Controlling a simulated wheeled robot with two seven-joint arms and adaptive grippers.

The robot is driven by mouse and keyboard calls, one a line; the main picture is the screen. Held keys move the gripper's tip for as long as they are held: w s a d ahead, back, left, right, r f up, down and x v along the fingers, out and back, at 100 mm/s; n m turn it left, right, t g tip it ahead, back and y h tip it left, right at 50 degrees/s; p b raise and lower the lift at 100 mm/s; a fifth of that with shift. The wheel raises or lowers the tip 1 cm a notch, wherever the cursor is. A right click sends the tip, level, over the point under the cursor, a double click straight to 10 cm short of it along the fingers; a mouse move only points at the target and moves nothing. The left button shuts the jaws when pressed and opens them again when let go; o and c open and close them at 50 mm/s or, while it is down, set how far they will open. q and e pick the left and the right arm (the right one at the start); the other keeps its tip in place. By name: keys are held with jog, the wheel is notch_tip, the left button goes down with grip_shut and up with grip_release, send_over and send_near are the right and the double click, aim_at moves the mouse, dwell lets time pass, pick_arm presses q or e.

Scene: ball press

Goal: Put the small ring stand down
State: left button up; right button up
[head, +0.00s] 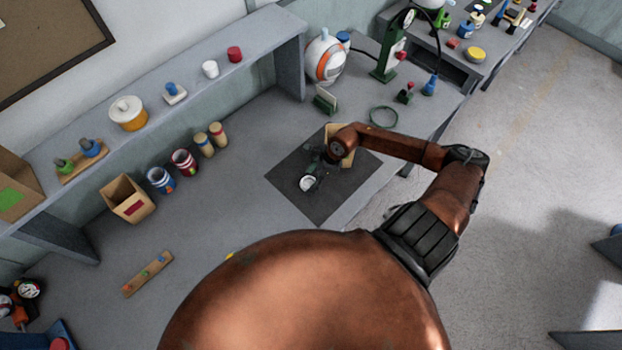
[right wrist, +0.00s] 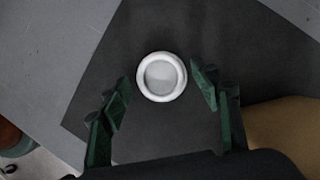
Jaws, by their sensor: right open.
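The small ring stand (head: 307,184) is a white ring on the dark mat (head: 287,174) on the workbench. It also shows in the right wrist view as a white ring with a grey centre (right wrist: 161,77). My right gripper (head: 310,176) is just above and beside it. In the right wrist view the green fingers of my right gripper (right wrist: 164,86) are spread on both sides of the ring, with a gap at each side. The ring appears to rest on the mat. My left gripper is not in view.
A tan block or board (head: 338,136) lies at the mat's far edge, partly behind my right wrist. Cans (head: 184,161) and an open box (head: 128,198) stand to the left. The bench left of the mat is mostly clear.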

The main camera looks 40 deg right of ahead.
jog(key=v, duration=1.2)
jog(key=shift+b, duration=0.45)
jog(key=shift+w+a, duration=0.1)
